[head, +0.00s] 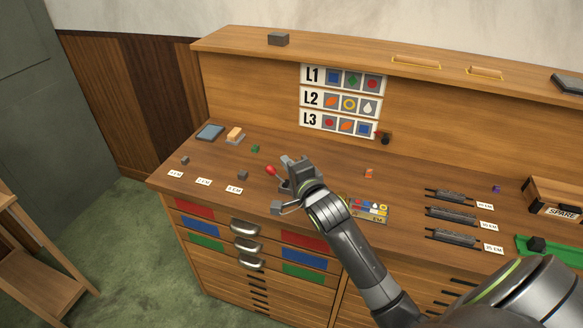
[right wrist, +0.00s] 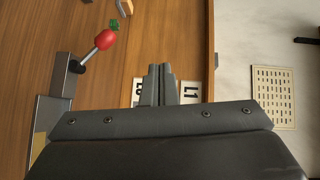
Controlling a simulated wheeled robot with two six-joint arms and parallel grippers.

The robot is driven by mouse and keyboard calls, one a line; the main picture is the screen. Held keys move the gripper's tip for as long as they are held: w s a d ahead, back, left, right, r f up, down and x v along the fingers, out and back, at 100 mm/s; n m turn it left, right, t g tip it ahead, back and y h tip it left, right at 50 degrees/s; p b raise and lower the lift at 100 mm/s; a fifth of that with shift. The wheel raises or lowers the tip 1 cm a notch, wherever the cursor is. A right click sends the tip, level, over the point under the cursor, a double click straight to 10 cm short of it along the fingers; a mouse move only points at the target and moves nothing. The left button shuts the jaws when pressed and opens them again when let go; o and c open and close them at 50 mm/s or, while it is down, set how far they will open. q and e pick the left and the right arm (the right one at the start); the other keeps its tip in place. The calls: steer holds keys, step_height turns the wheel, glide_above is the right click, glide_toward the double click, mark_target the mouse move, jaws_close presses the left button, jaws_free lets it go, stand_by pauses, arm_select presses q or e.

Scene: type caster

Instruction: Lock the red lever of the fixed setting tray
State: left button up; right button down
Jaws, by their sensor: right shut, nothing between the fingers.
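The red lever knob (head: 271,169) shows just left of my right gripper (head: 299,170) in the head view. In the right wrist view the red knob (right wrist: 105,40) sits on a metal rod that slants up from a grey block (right wrist: 63,75). My right gripper (right wrist: 161,85) is shut and empty, apart from the knob, with its fingertips to the right of it there. The setting tray is mostly hidden behind my gripper and wrist in the head view. My left gripper is not in view.
A small green block (head: 255,149) lies behind the knob. Small grey blocks (head: 242,175) and white labels lie to the left. A plate with coloured shapes (head: 370,209) lies right of my wrist. The sign board (head: 341,103) stands on the back panel.

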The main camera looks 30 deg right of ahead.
steer(key=shift+s+a+r, duration=0.1)
steer(key=shift+s+r, duration=0.3)
steer(key=shift+s, duration=0.25)
steer(key=shift+s+a+r, duration=0.1)
steer(key=shift+s+r, duration=0.3)
steer(key=shift+s, duration=0.25)
